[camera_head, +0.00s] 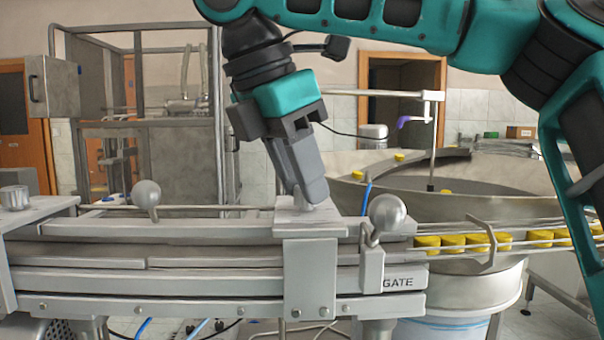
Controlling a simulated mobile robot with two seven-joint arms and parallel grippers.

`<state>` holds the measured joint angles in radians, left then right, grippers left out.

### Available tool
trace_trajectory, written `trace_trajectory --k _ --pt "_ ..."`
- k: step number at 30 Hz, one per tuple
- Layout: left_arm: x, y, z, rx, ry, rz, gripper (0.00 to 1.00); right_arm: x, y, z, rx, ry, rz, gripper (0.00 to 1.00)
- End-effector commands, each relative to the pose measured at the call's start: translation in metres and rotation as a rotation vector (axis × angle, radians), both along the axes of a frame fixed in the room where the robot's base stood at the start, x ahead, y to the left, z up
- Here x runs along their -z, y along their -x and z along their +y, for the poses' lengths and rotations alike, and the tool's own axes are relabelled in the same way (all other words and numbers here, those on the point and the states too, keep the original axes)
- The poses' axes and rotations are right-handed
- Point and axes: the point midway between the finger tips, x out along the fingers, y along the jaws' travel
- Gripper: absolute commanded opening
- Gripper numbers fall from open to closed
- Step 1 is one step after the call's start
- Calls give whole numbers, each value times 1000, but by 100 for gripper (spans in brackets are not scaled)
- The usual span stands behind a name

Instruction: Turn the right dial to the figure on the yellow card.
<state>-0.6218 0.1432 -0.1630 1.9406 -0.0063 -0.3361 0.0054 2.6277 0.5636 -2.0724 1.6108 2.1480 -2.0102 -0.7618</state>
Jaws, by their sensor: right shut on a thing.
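My right gripper (312,196) reaches down from above, fingers slightly tilted, to a flat metal plate (292,226) on top of the conveyor rail. Its fingers are shut on a small light grey knob, which I take to be the right dial (327,205). The fingers hide most of the dial, and I cannot read any figures or pointer on it. A short round metal knob (15,197) stands on the block at the far left; I cannot tell whether it is another dial. I see no yellow card. My left gripper is not in view.
Ball-ended levers stand left (146,194) and right (387,212) of the plate, the right one close by, above a "GATE" label (398,283). Yellow caps (453,243) line the chute at right. A large feeder bowl (480,205) and a metal frame (140,120) stand behind.

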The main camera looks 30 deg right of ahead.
Motion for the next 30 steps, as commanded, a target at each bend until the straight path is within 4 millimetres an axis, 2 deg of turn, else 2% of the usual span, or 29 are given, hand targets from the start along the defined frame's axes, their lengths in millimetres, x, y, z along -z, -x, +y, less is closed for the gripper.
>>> trace_trajectory --k 30 --pt "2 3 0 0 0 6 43 -1 -7 -4 968 -2 -3 0"
